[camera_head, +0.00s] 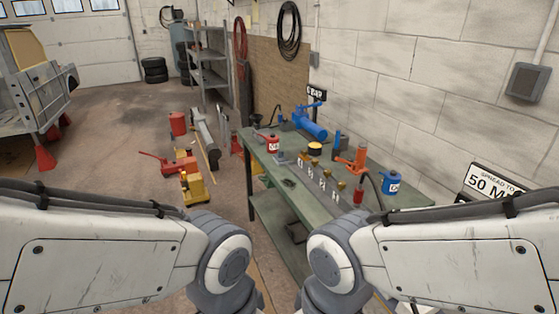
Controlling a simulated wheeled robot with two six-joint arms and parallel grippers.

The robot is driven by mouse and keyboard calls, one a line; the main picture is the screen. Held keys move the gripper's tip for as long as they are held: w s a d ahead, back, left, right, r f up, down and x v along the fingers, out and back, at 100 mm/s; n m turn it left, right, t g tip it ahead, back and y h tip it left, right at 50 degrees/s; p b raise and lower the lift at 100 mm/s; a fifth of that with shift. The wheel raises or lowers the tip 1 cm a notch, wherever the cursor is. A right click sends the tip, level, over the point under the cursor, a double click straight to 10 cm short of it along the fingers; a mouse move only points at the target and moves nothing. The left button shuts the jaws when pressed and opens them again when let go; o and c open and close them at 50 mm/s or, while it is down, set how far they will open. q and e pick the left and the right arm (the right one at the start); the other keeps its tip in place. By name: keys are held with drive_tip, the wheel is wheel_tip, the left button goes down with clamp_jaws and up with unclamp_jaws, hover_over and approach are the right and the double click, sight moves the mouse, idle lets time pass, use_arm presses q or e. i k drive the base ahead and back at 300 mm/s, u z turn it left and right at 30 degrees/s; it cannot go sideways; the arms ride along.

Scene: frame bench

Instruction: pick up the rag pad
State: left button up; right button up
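I cannot make out the rag pad for sure. A small dark flat item (289,183) lies near the front edge of the green bench (263,161); it is too small to tell whether it is the pad. My two arms come in from the left and right at the bottom of the view, in front of the bench. Neither gripper shows.
The bench holds a red can (272,144), a blue can (391,183), a blue cylinder tool (312,125), an orange tool (357,157) and several small brass-topped fittings. A red jack (178,163) and a yellow-based tool (192,188) stand on the floor left. Open floor lies further left.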

sight(280, 158)
drive_tip(key=k, duration=0.65)
drive_tip(key=u, duration=0.65)
drive_tip(key=i, duration=1.3)
drive_tip(key=u, duration=0.55)
drive_tip(key=i, duration=1.65)
drive_tip(key=z, duration=0.8)
drive_tip(key=i, duration=0.9)
drive_tip(key=z, duration=1.4)
drive_tip(key=i, duration=0.55)
drive_tip(key=z, duration=0.45)
